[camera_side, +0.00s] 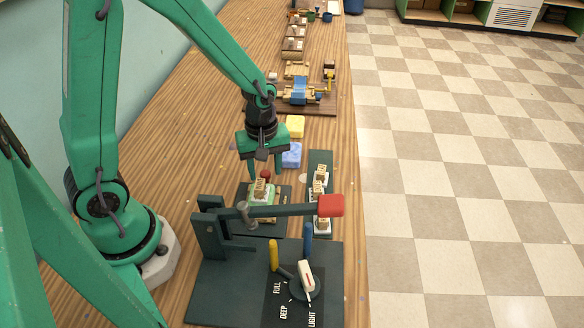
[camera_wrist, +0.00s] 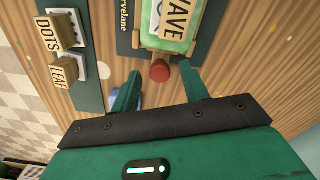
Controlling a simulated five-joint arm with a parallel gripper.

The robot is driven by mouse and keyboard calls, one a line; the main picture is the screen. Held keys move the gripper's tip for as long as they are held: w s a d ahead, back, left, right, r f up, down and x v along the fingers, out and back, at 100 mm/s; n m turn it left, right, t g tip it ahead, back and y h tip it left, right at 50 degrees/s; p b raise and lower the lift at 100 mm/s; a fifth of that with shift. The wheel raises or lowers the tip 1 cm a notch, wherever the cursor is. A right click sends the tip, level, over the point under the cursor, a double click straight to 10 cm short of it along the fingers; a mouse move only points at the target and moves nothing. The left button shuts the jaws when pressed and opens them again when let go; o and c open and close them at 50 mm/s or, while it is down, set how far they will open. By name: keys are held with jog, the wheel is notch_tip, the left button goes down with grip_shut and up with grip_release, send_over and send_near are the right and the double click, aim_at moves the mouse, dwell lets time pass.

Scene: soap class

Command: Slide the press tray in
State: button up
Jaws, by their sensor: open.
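The press tray carries a green soap block (camera_wrist: 172,42) with a stamp marked WAVE (camera_wrist: 178,15) on top. The tray's red knob (camera_wrist: 160,70) is at its near end in the wrist view. The knob (camera_side: 266,174) also shows in the side view, behind the soap. My gripper (camera_side: 265,173) is open and points down, with a finger to either side of the knob. In the wrist view the fingertips (camera_wrist: 161,72) are apart from the knob, with gaps on both sides. The dark press (camera_side: 210,235) stands nearer the side camera; its lever partly hides the tray.
The lever's red handle (camera_side: 330,206) reaches to the right over the stamp rack (camera_side: 319,158). The rack holds stamps marked DOTS (camera_wrist: 55,30) and LEAF (camera_wrist: 64,72). The dial (camera_side: 304,285) is in front. Blue (camera_side: 291,155) and yellow (camera_side: 295,127) blocks lie behind my gripper.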

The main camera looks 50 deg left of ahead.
aim_at(259, 189)
jog(key=shift+f, duration=0.2)
grip_shut()
jog(key=shift+s+d+r, duration=0.1)
jog(key=shift+s+d, duration=2.8)
jog(key=shift+d, duration=0.05)
grip_release()
jog(key=shift+r, duration=0.1)
jog(key=shift+r, duration=3.8)
